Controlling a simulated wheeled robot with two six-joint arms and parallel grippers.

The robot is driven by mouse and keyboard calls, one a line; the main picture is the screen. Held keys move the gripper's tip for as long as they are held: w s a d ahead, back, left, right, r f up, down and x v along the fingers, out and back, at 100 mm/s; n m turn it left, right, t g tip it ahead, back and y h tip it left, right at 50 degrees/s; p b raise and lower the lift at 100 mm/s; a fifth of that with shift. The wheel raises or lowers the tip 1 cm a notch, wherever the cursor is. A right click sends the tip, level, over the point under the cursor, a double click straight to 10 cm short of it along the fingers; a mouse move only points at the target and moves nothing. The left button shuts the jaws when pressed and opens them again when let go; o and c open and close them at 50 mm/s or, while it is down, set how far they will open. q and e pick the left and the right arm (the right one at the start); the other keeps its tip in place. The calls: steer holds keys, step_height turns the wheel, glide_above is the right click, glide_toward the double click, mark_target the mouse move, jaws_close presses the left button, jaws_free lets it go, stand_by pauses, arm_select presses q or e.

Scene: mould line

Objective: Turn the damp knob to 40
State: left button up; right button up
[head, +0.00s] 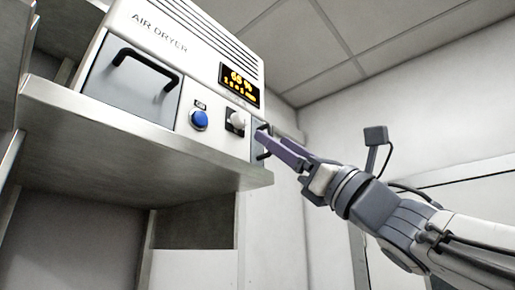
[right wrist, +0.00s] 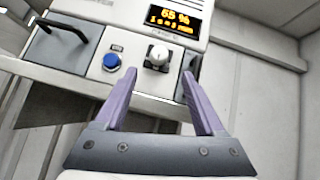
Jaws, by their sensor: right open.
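The damp knob is a small white knob (head: 237,121) on the front of the air dryer (head: 165,45), right of a round blue button (head: 199,120). In the right wrist view the knob (right wrist: 158,55) lies ahead, between and beyond my fingertips. The lit display (head: 239,83) above it reads what looks like 65 % in the right wrist view (right wrist: 171,19). My right gripper (head: 268,142) is open and empty, just right of the knob and apart from it in the head view. My left gripper is not in view.
The dryer stands on a metal shelf (head: 140,127) whose front edge juts out below the panel. A drawer (head: 130,82) with a black handle is at the panel's left. A dark handle also shows at the panel's right edge, near my right fingers.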

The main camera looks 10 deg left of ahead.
mark_target(245, 120)
steer(key=p+x, duration=0.7)
steer(key=x, duration=0.1)
steer(key=shift+a+r+p, duration=0.1)
steer(key=shift+r+p, duration=0.2)
steer(key=shift+r, duration=0.05)
steer(key=shift+w+a+r+p, duration=0.25)
steer(key=shift+a+r+p, duration=0.15)
steer(key=shift+a+p, duration=0.2)
jaws_close()
